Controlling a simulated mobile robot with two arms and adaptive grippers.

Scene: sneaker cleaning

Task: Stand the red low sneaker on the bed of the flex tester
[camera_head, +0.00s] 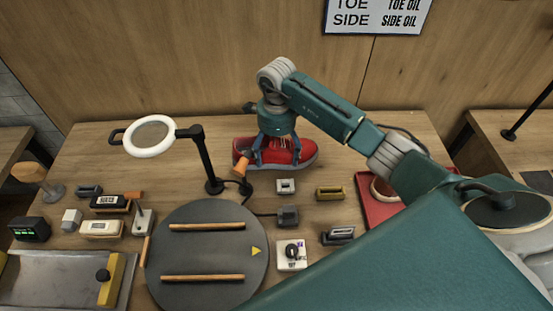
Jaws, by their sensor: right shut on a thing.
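The red low sneaker (304,150), with a pale sole, is at the back middle of the table, upright and lying lengthwise across the view. My right gripper (276,158) comes down over it from above, its blue fingers shut on the sneaker and hiding part of its middle. I cannot tell whether the sole touches the table. A grey metal bed with yellow end blocks (50,278) lies at the lower left, partly cut off by the frame; it looks like the flex tester. Its visible surface is bare. My left gripper is not in view.
A round dark plate (205,260) with two wooden bars lies front middle. A ring lamp (150,137) on a black arm stands left of the sneaker. Brushes and small blocks crowd the left; a red tray (378,212) is right. My right arm hides the front right.

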